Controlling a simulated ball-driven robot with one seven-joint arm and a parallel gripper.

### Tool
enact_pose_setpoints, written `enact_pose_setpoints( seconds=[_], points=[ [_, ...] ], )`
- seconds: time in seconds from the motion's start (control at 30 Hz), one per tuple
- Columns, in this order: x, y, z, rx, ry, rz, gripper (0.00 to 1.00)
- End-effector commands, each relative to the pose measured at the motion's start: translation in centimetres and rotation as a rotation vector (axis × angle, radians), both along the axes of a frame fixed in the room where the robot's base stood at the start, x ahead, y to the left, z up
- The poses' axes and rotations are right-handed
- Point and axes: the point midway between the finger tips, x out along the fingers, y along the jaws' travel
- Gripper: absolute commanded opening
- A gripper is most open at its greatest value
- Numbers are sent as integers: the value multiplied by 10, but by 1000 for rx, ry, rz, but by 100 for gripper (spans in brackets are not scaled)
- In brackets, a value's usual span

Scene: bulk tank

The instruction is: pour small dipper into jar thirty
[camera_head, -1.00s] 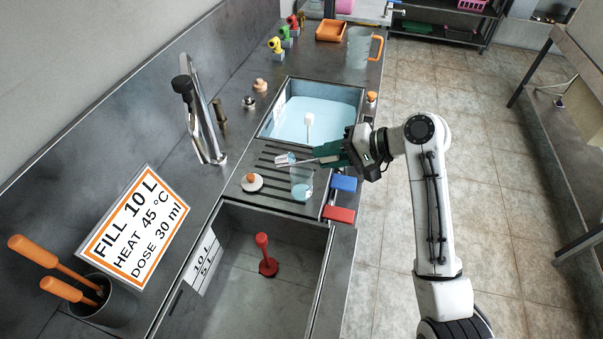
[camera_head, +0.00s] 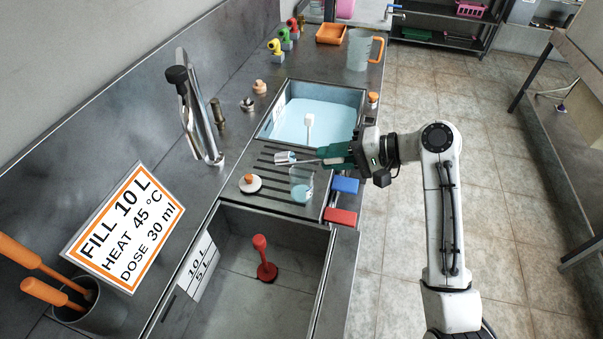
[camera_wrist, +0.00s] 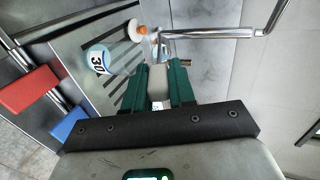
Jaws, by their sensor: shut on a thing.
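My gripper (camera_head: 340,154) has teal fingers and is shut on the handle of the small metal dipper (camera_head: 285,157), above the ribbed drainboard. The dipper's cup points left and seems about level; its contents cannot be made out. Jar thirty (camera_head: 301,188) is a clear glass with pale blue at its bottom, standing upright on the drainboard, just in front of and below the dipper. In the wrist view its round "30" label (camera_wrist: 97,62) shows left of the fingers (camera_wrist: 158,85), and the dipper's cup lies beyond them.
A white disc with an orange knob (camera_head: 250,182) lies left of the jar. Blue (camera_head: 345,184) and red (camera_head: 340,217) blocks sit at the counter edge. A water-filled basin (camera_head: 318,113) lies behind, an empty one with a red plunger (camera_head: 265,260) in front. A tap (camera_head: 200,110) stands left.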

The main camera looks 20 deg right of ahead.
Motion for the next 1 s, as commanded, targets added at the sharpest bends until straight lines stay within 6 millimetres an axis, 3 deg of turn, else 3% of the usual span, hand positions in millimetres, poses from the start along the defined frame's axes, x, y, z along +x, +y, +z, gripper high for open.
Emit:
enact_pose_setpoints(
  seconds=[1.0],
  points=[
    [-4, -5, -10, 91, -67, 0, 0]
  ],
)
